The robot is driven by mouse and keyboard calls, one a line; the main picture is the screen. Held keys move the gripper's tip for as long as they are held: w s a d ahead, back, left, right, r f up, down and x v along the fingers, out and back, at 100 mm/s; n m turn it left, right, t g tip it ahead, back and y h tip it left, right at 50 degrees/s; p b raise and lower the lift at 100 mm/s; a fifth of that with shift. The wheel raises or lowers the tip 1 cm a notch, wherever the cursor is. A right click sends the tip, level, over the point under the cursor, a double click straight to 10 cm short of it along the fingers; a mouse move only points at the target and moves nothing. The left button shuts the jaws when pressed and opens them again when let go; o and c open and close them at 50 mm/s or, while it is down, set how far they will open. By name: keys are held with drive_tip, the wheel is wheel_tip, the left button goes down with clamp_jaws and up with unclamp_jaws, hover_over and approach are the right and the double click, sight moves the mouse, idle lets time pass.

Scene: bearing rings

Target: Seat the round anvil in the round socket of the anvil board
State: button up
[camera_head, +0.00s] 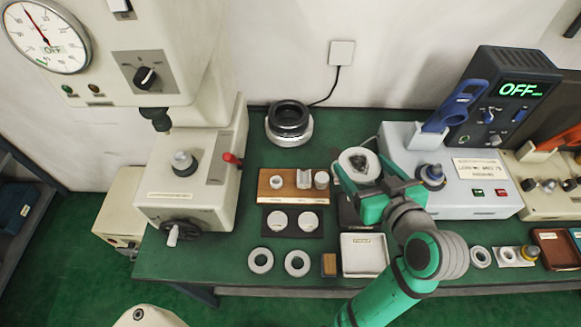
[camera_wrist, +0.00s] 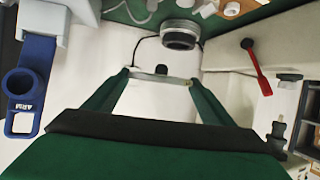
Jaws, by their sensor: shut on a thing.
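My gripper (camera_head: 362,172) is over the right part of the bench in the head view. In the wrist view its green fingers (camera_wrist: 158,80) are spread, with a thin grey piece (camera_wrist: 148,77) spanning their tips. I take this as the held round anvil; its full shape is not clear. A white round form (camera_head: 345,156) with a dark middle shows at the fingertips in the head view; I cannot tell whether it is held or behind. A brown board (camera_head: 292,198), probably the anvil board, lies left of my gripper with small metal pieces on it. Its round socket is not clearly distinguishable.
The press (camera_head: 190,185) with its red lever (camera_head: 232,158) stands left. A dark ring device (camera_head: 290,118) is behind the board. A white tray (camera_head: 364,240) and loose rings (camera_head: 297,263) lie in front. A white unit (camera_head: 485,195) with a blue handle (camera_head: 455,108) above stands right.

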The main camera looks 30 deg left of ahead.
drive_tip(key=a+f+n+g+y, duration=0.25)
drive_tip(key=a+f, duration=0.35)
drive_tip(key=a, duration=0.4)
drive_tip(key=n+g+y, duration=0.1)
drive_tip(key=n+g, duration=0.3)
hover_over(280, 184)
drive_tip(key=shift+m, duration=0.25)
wheel_tip(280, 184, down, 7)
drive_tip(key=shift+d+f, duration=0.1)
drive_tip(key=shift+f, duration=1.8)
drive_tip(key=shift+f, duration=1.05)
idle(0.8)
drive_tip(key=shift+r, duration=0.6)
idle(1.1)
